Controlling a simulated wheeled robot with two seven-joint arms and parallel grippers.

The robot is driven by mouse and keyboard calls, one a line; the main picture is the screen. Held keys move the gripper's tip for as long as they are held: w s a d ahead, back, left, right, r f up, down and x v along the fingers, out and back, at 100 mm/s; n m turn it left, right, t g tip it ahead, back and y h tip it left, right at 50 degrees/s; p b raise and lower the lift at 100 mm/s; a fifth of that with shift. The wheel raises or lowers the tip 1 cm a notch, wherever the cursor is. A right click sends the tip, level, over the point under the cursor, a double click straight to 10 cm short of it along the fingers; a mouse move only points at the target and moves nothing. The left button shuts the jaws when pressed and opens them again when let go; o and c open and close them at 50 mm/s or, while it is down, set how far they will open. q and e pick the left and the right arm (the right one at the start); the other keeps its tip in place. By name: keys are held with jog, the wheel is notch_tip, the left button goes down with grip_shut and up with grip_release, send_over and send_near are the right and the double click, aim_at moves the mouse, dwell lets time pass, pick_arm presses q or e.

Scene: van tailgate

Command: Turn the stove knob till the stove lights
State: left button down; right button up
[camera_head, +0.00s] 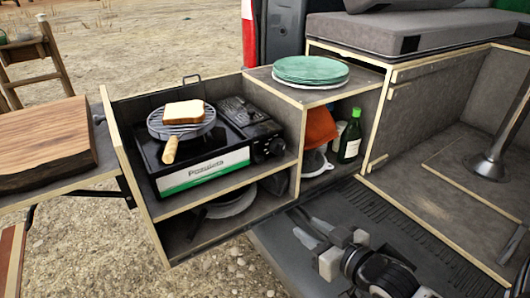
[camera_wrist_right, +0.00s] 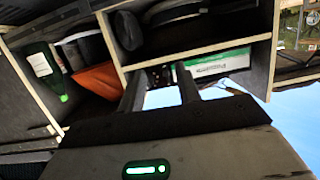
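The camping stove (camera_head: 205,165) stands on the upper shelf of the pull-out box, with a white and green front panel. Its dark knob (camera_head: 277,146) is at the right end of the front. A round grill with a slice of bread (camera_head: 184,112) covers the burner, so the flame area is hidden. My right gripper (camera_head: 312,230) is open and empty, in front of the box, apart from the knob. In the right wrist view, upside down, the stove's panel (camera_wrist_right: 218,63) and dark knob area (camera_wrist_right: 160,76) show beyond the open fingers. My left gripper is out of view.
Green plates (camera_head: 310,70) sit on the box top. A green bottle (camera_head: 350,137) and an orange cloth (camera_head: 320,128) stand in the right compartment. Pans (camera_head: 232,203) lie below the stove. A wooden board (camera_head: 42,145) is at left. Space before the knob looks clear.

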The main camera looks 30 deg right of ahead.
aim_at(284, 145)
jog(key=w+d+r+t+b, duration=0.1)
jog(key=w+d+r+t, duration=0.2)
jog(key=d+r, duration=0.4)
jog(key=w, duration=0.4)
jog(key=w+a, duration=0.1)
jog(key=w, duration=0.4)
jog(key=w+r, duration=0.1)
jog(key=w, duration=0.4)
jog(key=shift+w+a+b, duration=0.2)
jog(key=shift+a+b, duration=0.1)
jog(key=shift+b, duration=0.05)
jog(key=shift+w+a, duration=0.1)
jog(key=shift+w, duration=0.6)
grip_shut()
